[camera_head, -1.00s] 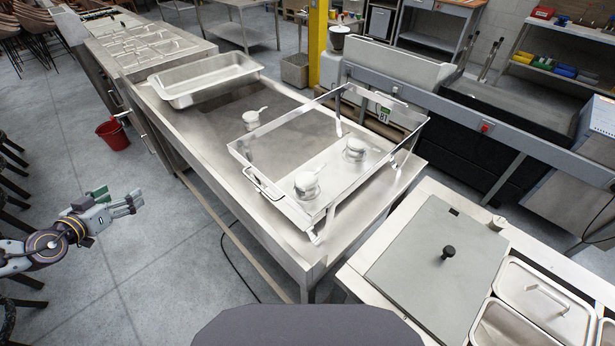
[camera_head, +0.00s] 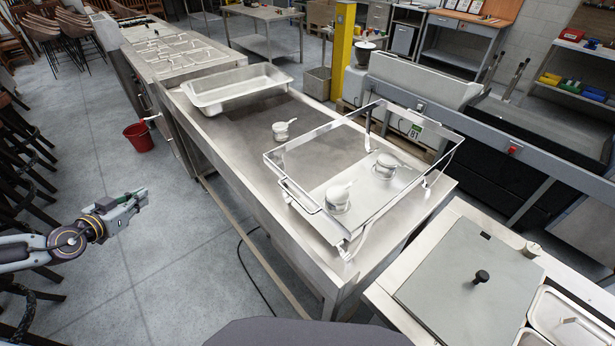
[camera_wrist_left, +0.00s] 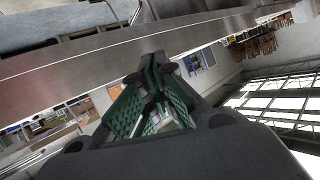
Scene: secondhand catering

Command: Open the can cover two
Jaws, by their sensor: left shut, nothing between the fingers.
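Three small metal cans with pale tops and short handles stand on the steel table (camera_head: 235,185). One can (camera_head: 283,131) stands alone near the table's middle. A near can (camera_head: 338,198) and a far can (camera_head: 385,166) stand inside a raised rectangular metal frame (camera_head: 350,215). Whether their covers are separate or raised is too small to tell. My left gripper (camera_head: 140,199) is shut and empty over the floor, left of the table and well apart from the cans. Its green-padded fingers (camera_wrist_left: 157,65) meet in the left wrist view, where no can shows. My right gripper is out of view.
An empty steel tray (camera_head: 240,92) sits at the table's far end. A counter with a grey lid (camera_head: 465,285) and black knob stands at the lower right. A red bucket (camera_head: 139,137) stands on the floor at left. Floor between gripper and table is clear.

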